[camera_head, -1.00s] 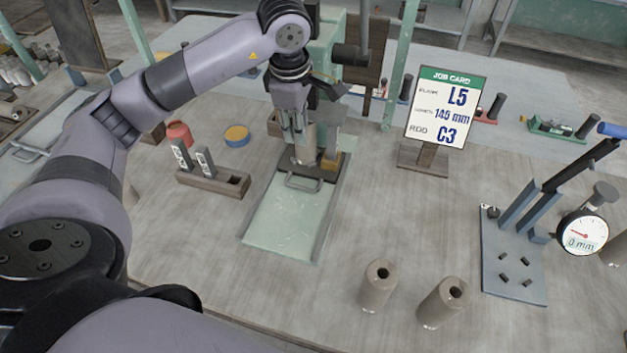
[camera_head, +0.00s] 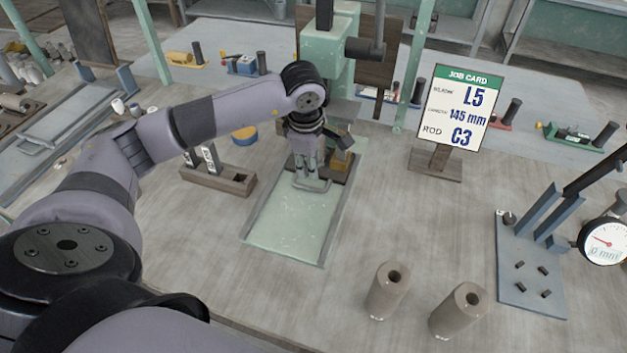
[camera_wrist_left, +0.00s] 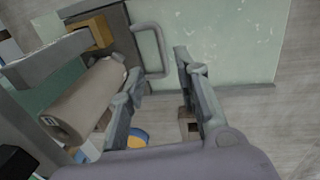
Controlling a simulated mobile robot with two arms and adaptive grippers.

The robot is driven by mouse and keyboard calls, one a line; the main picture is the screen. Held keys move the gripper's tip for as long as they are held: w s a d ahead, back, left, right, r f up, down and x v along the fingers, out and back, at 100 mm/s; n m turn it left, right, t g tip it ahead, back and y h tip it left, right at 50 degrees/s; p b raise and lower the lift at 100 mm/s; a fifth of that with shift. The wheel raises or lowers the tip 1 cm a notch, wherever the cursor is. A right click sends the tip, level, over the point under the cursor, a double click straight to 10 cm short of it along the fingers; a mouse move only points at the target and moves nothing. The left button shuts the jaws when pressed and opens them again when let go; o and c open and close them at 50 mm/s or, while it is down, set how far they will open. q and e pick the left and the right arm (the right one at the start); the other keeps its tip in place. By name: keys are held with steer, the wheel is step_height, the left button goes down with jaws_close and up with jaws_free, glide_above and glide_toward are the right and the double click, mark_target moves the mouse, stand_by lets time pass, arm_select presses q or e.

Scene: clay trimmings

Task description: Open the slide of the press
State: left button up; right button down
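The press (camera_head: 327,60) is a pale green machine at the back of the bench, with a pale green bed (camera_head: 295,225) running toward me. Its dark slide (camera_head: 338,172) sits at the bed's far end, with a grey U-shaped handle (camera_head: 312,185) on its front. My left gripper (camera_head: 308,172) points down just at the handle. In the left wrist view the gripper (camera_wrist_left: 158,75) is open, and the handle (camera_wrist_left: 161,52) shows between its fingertips; contact cannot be told. A clay cylinder (camera_wrist_left: 85,100) on the slide is beside one finger. My right gripper is not in view.
A wooden holder (camera_head: 220,180) with labelled blocks stands left of the bed. The job card (camera_head: 460,110) stands to the right. Two clay cylinders (camera_head: 388,290) (camera_head: 459,310) stand at the front right, near a blue gauge stand (camera_head: 530,265). The bed in front of the handle is clear.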

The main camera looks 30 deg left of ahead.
mark_target(314, 187)
arm_select(q)
steer(key=f, duration=0.3)
steer(key=w+f+p, duration=0.1)
steer(key=f, duration=0.5)
steer(key=shift+w+a, duration=0.2)
steer(key=shift+w, duration=0.1)
steer(key=shift+c, duration=0.4)
jaws_close()
